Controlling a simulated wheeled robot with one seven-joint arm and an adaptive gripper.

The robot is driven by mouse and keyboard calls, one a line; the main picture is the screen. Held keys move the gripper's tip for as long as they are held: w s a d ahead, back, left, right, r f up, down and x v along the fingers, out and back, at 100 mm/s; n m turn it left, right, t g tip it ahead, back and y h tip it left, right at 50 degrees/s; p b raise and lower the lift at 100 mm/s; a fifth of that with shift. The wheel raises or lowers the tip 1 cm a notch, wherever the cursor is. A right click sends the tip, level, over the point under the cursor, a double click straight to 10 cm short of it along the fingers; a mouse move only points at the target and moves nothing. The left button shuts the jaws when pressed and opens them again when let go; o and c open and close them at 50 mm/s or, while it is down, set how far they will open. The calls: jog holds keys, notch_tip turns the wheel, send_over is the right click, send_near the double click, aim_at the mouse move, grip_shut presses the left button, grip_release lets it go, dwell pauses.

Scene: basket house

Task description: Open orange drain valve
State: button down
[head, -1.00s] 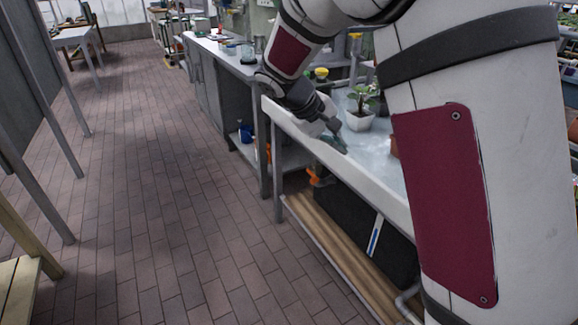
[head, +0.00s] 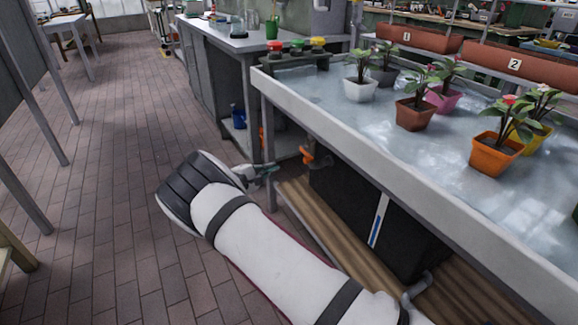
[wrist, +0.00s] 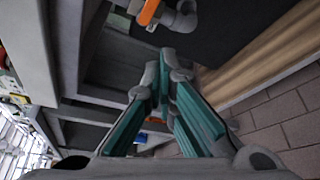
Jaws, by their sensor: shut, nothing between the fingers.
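The orange drain valve (head: 307,156) sits under the near left end of the flooded grow table (head: 345,133), just above the lower shelf. In the wrist view its orange handle (wrist: 148,11) shows at the top edge, beside a grey pipe elbow (wrist: 183,19), and is partly cut off. My gripper (head: 270,170) is to the left of the valve in the head view, at about its height and apart from it. Its teal-padded fingers (wrist: 163,68) come together at the tips, shut and empty.
A table leg (head: 268,150) stands close behind my gripper. A black tank (head: 365,220) and wooden slats (head: 320,225) lie below the table. Potted plants, including a white pot (head: 360,90), stand on top. The brick floor (head: 110,130) at left is open.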

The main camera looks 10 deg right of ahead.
jog(key=w+d+b, duration=0.2)
jog(key=d+b, duration=0.1)
jog(key=d, duration=0.5)
jog(key=shift+w+d+b, duration=0.3)
jog(key=shift+d+b, duration=0.1)
